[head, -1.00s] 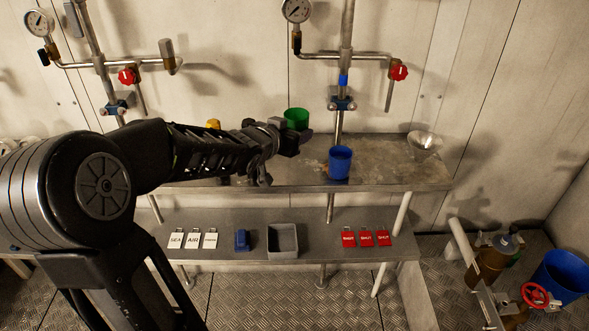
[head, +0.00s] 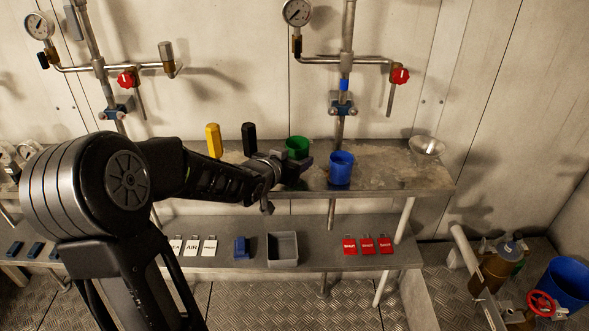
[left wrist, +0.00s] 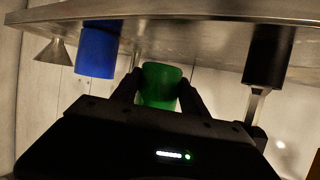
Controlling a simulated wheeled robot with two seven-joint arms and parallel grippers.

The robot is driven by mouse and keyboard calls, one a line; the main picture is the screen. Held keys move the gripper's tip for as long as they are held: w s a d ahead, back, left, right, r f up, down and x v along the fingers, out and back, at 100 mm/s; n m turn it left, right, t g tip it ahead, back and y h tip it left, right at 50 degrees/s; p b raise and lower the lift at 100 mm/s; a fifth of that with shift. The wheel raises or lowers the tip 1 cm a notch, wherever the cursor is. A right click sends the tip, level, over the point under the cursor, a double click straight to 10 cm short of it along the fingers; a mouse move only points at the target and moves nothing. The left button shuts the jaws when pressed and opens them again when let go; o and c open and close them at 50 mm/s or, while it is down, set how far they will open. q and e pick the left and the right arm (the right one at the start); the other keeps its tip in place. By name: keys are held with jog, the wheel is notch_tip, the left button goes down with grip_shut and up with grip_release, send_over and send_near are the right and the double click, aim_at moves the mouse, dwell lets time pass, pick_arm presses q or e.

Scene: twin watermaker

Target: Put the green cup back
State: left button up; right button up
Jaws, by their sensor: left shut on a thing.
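The green cup (head: 297,146) is upright at the steel counter (head: 395,180), left of the blue cup (head: 341,168). My left gripper (head: 291,169) reaches in from the left and is shut on the green cup, hiding its lower front. In the left wrist view, which is upside down, the green cup (left wrist: 160,84) sits between the two fingers, with the blue cup (left wrist: 97,52) at left. I cannot tell whether the green cup's base touches the counter. My right gripper is not in view.
A yellow object (head: 214,140) and a black one (head: 249,139) stand left of the cups. A metal funnel (head: 426,146) is at the right end. A vertical pipe with a red valve (head: 400,76) rises behind. A lower shelf holds a grey bin (head: 283,249) and tags.

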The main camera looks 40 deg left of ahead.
pick_arm(q)
jog(key=shift+f, duration=1.55)
jog(key=shift+f+b, duration=0.2)
jog(key=shift+b, duration=0.15)
jog(key=o, duration=1.4)
jog(key=shift+r, duration=0.1)
jog(key=shift+r, duration=0.15)
jog(key=p+v, duration=0.2)
jog(key=v, duration=1)
jog(key=shift+p, duration=0.3)
